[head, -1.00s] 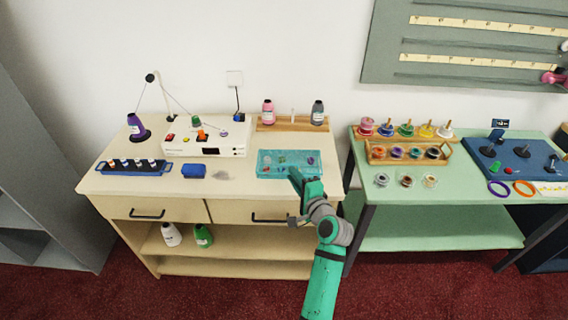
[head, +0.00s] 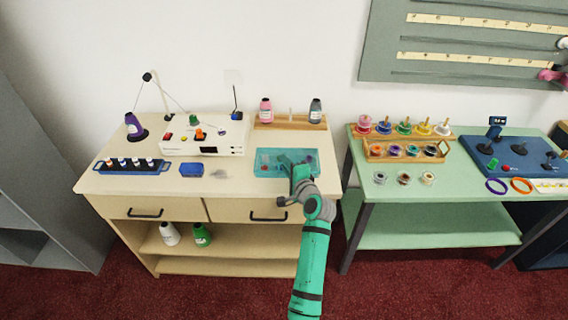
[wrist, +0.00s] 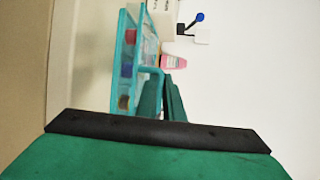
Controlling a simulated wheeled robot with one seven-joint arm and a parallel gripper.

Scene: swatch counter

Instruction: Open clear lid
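A teal case (head: 262,173) with a clear lid (head: 272,157) lies on the cream counter, near its right front. Small coloured items show through the lid. My gripper (head: 299,166) is over the case's front right part and hides some of it. In the wrist view the case (wrist: 127,35) stands sideways, and a teal tab (wrist: 152,70) runs from it to my fingertips (wrist: 162,78). The fingers are close together at the tab. Whether they grip it or only stand around it cannot be told. The lid looks down.
A wooden rack (head: 290,122) with pink and grey bottles stands behind the case. A green table (head: 430,245) stands to the right.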

